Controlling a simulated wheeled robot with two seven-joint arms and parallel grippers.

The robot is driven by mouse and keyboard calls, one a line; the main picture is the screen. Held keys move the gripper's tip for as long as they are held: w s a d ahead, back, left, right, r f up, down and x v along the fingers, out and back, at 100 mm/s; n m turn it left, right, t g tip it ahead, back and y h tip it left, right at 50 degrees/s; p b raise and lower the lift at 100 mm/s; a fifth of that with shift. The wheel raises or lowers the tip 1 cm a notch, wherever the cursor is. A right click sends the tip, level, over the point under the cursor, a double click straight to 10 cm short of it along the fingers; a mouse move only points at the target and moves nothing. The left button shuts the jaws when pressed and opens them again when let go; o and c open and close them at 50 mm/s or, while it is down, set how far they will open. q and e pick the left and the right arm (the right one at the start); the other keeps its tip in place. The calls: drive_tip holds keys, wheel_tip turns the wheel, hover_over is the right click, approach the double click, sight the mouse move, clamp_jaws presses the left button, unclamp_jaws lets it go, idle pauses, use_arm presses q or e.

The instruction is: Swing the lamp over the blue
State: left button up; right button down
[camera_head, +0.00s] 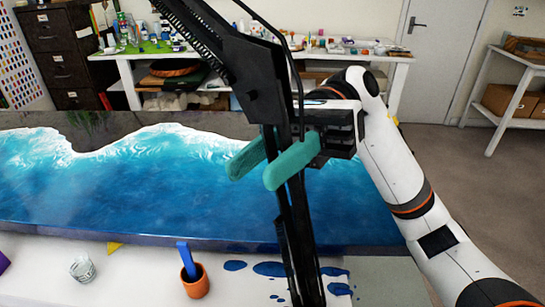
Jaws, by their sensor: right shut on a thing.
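The lamp's black jointed arm (248,78) rises from the front middle of the head view and leans up to the left, past the top edge. No lamp head shows in view. My right gripper (254,177), with teal fingers, reaches in from the right and is shut on the lamp's black arm, one finger on either side. The blue resin slab (130,195), with white foamy wave edges, lies behind and below the gripper, across the left and middle. The lamp arm and gripper hide part of it. My left gripper is not in view.
An orange pot (196,284) with a blue stick and a clear cup (82,269) stand on the white front surface, near blue spills (270,269). A white workbench (345,60) with supplies stands behind. Grey floor is clear at the right, before a white shelf (512,100).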

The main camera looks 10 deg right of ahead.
drive_tip(key=c, duration=1)
unclamp_jaws()
drive_tip(key=b+v, duration=0.2)
drive_tip(key=v, duration=1)
